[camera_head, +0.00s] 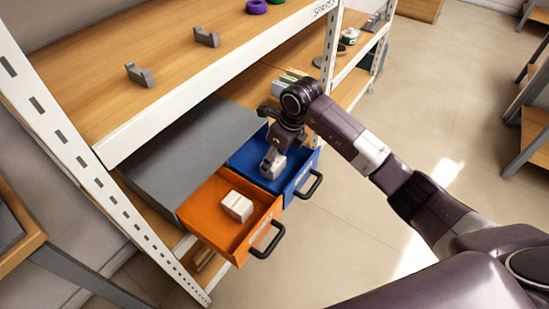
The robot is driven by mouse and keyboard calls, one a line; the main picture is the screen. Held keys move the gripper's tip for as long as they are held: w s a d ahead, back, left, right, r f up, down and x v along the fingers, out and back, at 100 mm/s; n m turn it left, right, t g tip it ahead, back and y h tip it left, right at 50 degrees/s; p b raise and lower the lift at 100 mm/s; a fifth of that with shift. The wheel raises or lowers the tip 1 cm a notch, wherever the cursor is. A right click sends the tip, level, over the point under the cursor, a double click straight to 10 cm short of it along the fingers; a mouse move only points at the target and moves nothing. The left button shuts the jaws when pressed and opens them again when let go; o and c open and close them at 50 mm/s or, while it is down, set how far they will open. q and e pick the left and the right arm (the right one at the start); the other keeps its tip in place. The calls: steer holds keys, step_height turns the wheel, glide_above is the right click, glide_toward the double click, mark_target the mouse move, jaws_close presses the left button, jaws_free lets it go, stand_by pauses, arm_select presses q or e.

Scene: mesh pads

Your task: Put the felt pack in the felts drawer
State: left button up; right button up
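Two open drawers stick out of a grey cabinet (185,150) on the shelf. The orange drawer (196,214) holds a pale, block-shaped pack (237,206). The blue drawer (300,176) is beside it on the right. My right gripper (270,162) reaches down into the blue drawer. The drawer labels are too small to read, so I cannot tell which is for felts. My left gripper is out of view.
Black handles (268,240) stick out from both drawer fronts. A white slotted post (75,140) stands at left. The floor (345,235) in front is clear.

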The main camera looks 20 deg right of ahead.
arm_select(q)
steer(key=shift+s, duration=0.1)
arm_select(e)
steer(key=o, duration=1.2)
steer(key=shift+c, duration=0.2)
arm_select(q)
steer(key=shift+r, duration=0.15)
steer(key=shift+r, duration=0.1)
arm_select(e)
steer(key=shift+d+r, duration=0.1)
steer(key=shift+r, duration=0.3)
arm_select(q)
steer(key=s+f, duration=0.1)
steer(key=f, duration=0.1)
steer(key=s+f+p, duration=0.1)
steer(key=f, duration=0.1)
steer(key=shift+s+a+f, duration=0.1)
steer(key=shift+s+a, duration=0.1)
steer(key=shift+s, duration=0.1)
arm_select(e)
steer(key=v, duration=1.1)
steer(key=shift+s+r, duration=0.1)
steer(key=shift+r, duration=0.05)
